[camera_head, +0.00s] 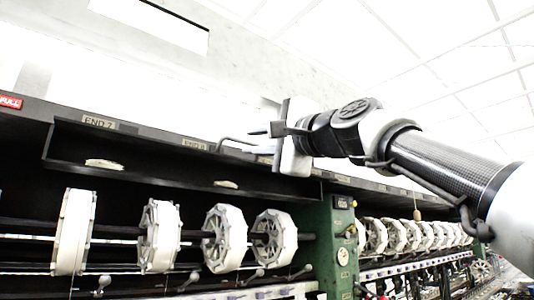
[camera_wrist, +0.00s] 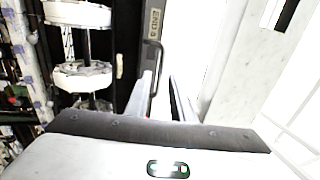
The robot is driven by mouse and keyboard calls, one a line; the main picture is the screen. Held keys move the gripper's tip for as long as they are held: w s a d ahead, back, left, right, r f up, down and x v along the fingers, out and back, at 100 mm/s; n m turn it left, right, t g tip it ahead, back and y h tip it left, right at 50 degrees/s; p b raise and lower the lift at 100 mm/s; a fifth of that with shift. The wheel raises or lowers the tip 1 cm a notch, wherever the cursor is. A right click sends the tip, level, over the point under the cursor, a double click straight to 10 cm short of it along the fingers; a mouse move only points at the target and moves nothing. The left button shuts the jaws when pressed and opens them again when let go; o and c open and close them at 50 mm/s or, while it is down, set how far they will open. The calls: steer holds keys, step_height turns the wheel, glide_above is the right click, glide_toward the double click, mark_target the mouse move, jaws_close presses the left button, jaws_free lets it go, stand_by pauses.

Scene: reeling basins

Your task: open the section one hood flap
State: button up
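The dark hood flap (camera_head: 140,172) runs along the upper front of the near machine section, above the white reels. A grey bar handle (camera_head: 236,142) stands at its upper edge; it also shows in the wrist view (camera_wrist: 157,62). My gripper (camera_head: 264,131) is just right of the handle in the head view. In the wrist view my gripper (camera_wrist: 160,88) is open, with a gap between its two fingers. The handle's near end lies at that gap; I cannot tell whether it touches a finger. My gripper's body hides the flap's edge behind it.
White reels (camera_head: 160,236) hang on a shaft below the hood. A green machine post (camera_head: 341,245) stands to the right, with more reels (camera_head: 400,235) beyond it. A pale wall beam (camera_head: 250,55) is behind.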

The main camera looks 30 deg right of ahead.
steer(key=b+v, duration=0.2)
steer(key=v, duration=0.6)
steer(key=shift+s+b, duration=0.3)
steer(key=shift+f, duration=0.1)
steer(key=w+a+f+n+g, duration=0.1)
steer(key=a+f+n+g, duration=0.25)
steer(key=f, duration=0.75)
steer(key=w+a+f+n+g+p, duration=0.15)
steer(key=a+f, duration=0.25)
steer(key=f, duration=0.6)
steer(key=a+f+n+g+b, duration=0.1)
steer(key=a+f+n+g, duration=0.25)
steer(key=f, duration=0.75)
steer(key=s+f+n+g+h, duration=0.2)
steer(key=s+f, duration=0.3)
steer(key=f, duration=0.8)
steer(key=s+f+n+g+h+p, duration=0.1)
steer(key=s+f+n+g, duration=0.3)
steer(key=f, duration=1)
steer(key=shift+s+a+f+n+h, duration=0.3)
steer(key=shift+s+a+n+h, duration=0.3)
steer(key=shift+s, duration=0.5)
